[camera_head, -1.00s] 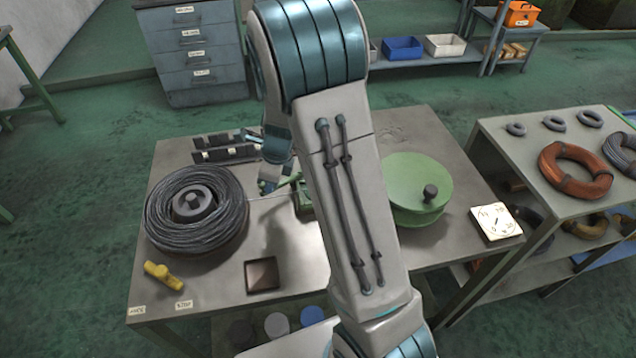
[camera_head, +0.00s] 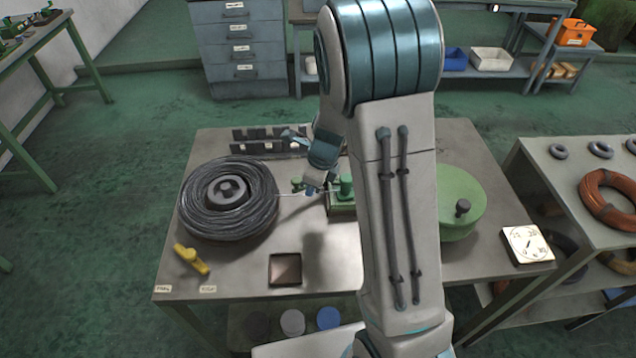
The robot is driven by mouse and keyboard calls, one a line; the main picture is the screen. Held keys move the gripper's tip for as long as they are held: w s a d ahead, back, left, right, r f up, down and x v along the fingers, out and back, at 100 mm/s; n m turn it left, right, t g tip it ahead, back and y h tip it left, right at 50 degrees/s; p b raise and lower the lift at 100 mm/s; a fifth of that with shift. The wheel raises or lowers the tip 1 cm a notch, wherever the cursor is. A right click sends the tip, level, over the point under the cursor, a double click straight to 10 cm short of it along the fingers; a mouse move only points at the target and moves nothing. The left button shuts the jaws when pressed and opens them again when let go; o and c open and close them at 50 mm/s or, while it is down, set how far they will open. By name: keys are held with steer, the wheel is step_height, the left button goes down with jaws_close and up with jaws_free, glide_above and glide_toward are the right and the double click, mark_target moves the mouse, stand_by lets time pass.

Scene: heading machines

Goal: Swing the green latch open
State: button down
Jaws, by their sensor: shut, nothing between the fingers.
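A small green machine block (camera_head: 343,207) stands on the table between the wire coil and the green drum, with a green upright part on top. A small green piece, seemingly the end of the green latch (camera_head: 297,183), shows just left of my gripper. My gripper (camera_head: 313,190) is shut and empty, pointing down close beside the latch and in front of part of it. I cannot tell whether they touch. My wrist and forearm hide the rest of the latch and part of the block.
A black wire coil (camera_head: 229,201) lies left, with a thin wire running to the block. A yellow tool (camera_head: 191,260) and a square brown tray (camera_head: 285,269) lie in front. A green drum (camera_head: 458,203) and a dial plate (camera_head: 527,244) are right. A black rack (camera_head: 262,140) stands behind.

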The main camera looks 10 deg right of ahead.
steer(key=s+v, duration=0.1)
steer(key=v, duration=0.9)
steer(key=shift+s+a, duration=0.25)
steer(key=shift+a, duration=0.1)
steer(key=shift+r, duration=0.1)
